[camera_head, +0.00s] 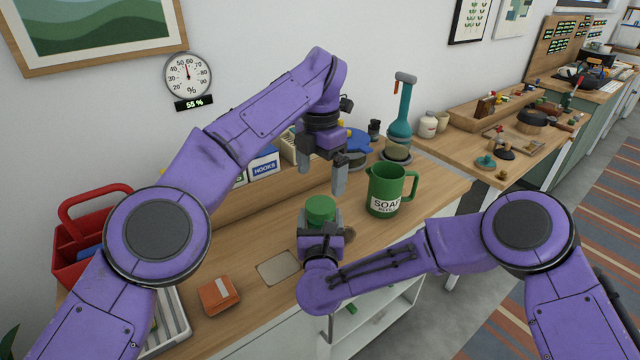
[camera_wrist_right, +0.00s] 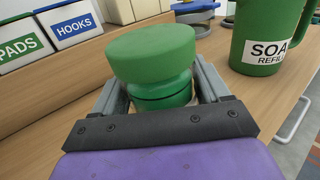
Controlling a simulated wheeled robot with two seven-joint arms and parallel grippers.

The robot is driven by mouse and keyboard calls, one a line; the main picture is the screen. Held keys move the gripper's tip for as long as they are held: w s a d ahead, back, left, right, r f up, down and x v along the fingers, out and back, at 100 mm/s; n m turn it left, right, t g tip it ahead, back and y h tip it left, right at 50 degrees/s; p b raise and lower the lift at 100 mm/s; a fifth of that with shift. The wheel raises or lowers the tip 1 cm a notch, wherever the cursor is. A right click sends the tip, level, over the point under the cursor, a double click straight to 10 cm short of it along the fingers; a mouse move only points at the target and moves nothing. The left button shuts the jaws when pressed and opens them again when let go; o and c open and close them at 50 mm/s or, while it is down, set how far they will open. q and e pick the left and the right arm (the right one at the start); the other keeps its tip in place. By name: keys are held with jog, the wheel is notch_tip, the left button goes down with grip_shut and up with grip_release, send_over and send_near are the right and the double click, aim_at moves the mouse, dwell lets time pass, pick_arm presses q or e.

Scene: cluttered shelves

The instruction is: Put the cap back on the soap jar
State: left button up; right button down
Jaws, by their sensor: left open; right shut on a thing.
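A wide green cap (camera_wrist_right: 152,52) sits over a darker green, narrower jar top (camera_wrist_right: 163,92), looking slightly tilted; I cannot tell whether it is seated. In the head view the green cap (camera_head: 321,208) is above my right gripper (camera_head: 320,236). The right gripper (camera_wrist_right: 165,98) is shut on the green jar, its fingers on either side below the cap. The jar's lower part is hidden by the gripper. My left gripper (camera_head: 322,182) is open and empty, pointing down just above the cap, with its fingers apart.
A green soap refill jug (camera_head: 384,190) stands close on the right. A hooks box (camera_head: 264,164) and blue-topped items are behind. An orange pouch (camera_head: 218,294), a beige mat (camera_head: 279,268) and a red caddy (camera_head: 80,235) are on the left. The bench's left middle has bare wood.

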pick_arm(q)
jog(key=shift+r, duration=0.1)
pick_arm(e)
grip_release()
jog(key=shift+s, duration=0.1)
pick_arm(q)
jog(key=shift+f, duration=0.25)
pick_arm(e)
jog(key=shift+s+f, duration=0.1)
jog(key=shift+s, duration=0.3)
pick_arm(q)
notch_tip(320, 180, down, 2)
jog(key=b, duration=0.2)
jog(key=shift+f+b, duration=0.15)
jog(key=shift+b, duration=0.25)
pick_arm(e)
jog(key=s, duration=0.8)
jog(key=shift+s, duration=0.15)
pick_arm(q)
jog(key=shift+f, duration=0.1)
pick_arm(e)
jog(key=shift+s, duration=0.65)
